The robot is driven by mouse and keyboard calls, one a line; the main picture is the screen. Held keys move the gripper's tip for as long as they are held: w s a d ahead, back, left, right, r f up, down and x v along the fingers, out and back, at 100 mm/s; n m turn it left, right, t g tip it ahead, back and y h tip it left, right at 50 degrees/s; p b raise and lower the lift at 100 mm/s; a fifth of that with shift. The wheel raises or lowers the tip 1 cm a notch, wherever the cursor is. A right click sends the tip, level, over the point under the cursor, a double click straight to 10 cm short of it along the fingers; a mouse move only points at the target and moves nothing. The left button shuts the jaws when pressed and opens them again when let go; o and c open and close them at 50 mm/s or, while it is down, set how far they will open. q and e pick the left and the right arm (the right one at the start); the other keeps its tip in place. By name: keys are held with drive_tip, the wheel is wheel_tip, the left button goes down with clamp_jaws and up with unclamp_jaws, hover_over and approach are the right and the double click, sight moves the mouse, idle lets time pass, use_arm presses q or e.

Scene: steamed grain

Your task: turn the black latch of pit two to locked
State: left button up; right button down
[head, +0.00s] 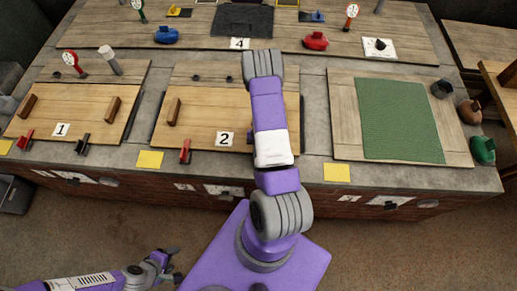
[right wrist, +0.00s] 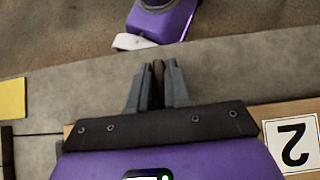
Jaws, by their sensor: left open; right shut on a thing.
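Pit two is the wooden lid (head: 200,128) with the "2" label (head: 224,139), in the middle of the counter in the head view. Its red latch (head: 185,150) stands at the front left edge. The black latch is hidden behind my right arm in the head view. In the right wrist view my right gripper (right wrist: 157,85) is shut on a narrow dark piece, seemingly the black latch (right wrist: 158,75), over the grey counter edge. Its exact angle is hard to tell. My left gripper (head: 172,264) is open and empty, low over the floor, away from the counter.
Pit one (head: 60,130) lies to the left with its own red latch (head: 25,140) and black latch (head: 83,145). A green mat (head: 400,120) lies on the right board. Yellow notes (head: 150,159) are on the counter's front edge. My right arm covers the area right of the "2" label.

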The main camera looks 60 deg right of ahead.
drive_tip(key=c, duration=1.2)
unclamp_jaws()
drive_tip(key=shift+o, duration=0.2)
drive_tip(key=v, duration=0.7)
drive_tip(key=shift+w+d+r+p, duration=0.1)
drive_tip(key=shift+d+r+p, duration=0.15)
drive_tip(key=shift+p, duration=0.15)
drive_tip(key=shift+a, duration=0.1)
